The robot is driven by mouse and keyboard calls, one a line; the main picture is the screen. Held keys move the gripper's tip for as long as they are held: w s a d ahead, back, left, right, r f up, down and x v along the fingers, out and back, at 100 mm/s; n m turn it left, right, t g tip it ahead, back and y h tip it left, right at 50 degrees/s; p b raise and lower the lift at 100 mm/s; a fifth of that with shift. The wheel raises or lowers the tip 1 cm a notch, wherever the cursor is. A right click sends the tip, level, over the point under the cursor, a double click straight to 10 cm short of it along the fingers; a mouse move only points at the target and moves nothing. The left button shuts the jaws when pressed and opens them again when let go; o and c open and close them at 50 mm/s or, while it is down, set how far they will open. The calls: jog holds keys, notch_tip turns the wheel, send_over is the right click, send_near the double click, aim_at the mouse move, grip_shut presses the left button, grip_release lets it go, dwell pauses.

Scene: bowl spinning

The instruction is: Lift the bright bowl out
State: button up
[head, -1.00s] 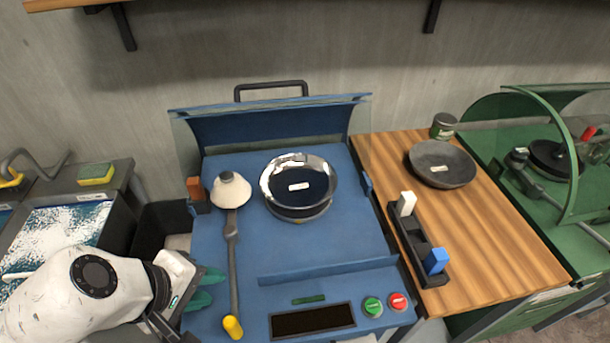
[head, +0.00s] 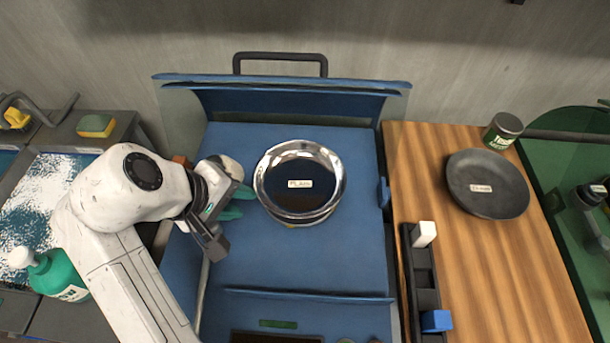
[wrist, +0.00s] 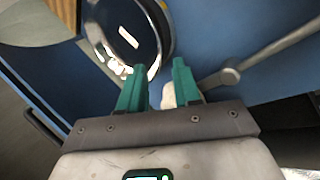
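The bright bowl (head: 300,182), shiny metal with a small label inside, sits on the blue machine bed (head: 250,260). My gripper (head: 240,202) is just left of the bowl in the head view, its green fingers pointing toward the rim. In the wrist view the two green fingers of my gripper (wrist: 158,80) stand apart with a gap between them. The bowl (wrist: 125,30) lies just beyond the fingertips, its rim close to the left finger. Whether they touch is unclear. A pale rounded head on a lever arm (wrist: 230,76) is partly hidden by the right finger.
A dark bowl (head: 487,184) and a can (head: 503,131) stand on the wooden counter (head: 520,265) at right. A rack (head: 423,285) holds a white and a blue block. A green bottle (head: 57,275) and a sink are at left. A raised blue hood (head: 285,85) stands behind the bowl.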

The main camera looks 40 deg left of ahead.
aim_at(265, 202)
jog(key=p+x, duration=0.1)
jog(key=x, duration=0.7)
jog(key=shift+w+a+f, duration=0.1)
jog(key=shift+w, duration=0.15)
jog(key=shift+c, duration=0.2)
grip_shut()
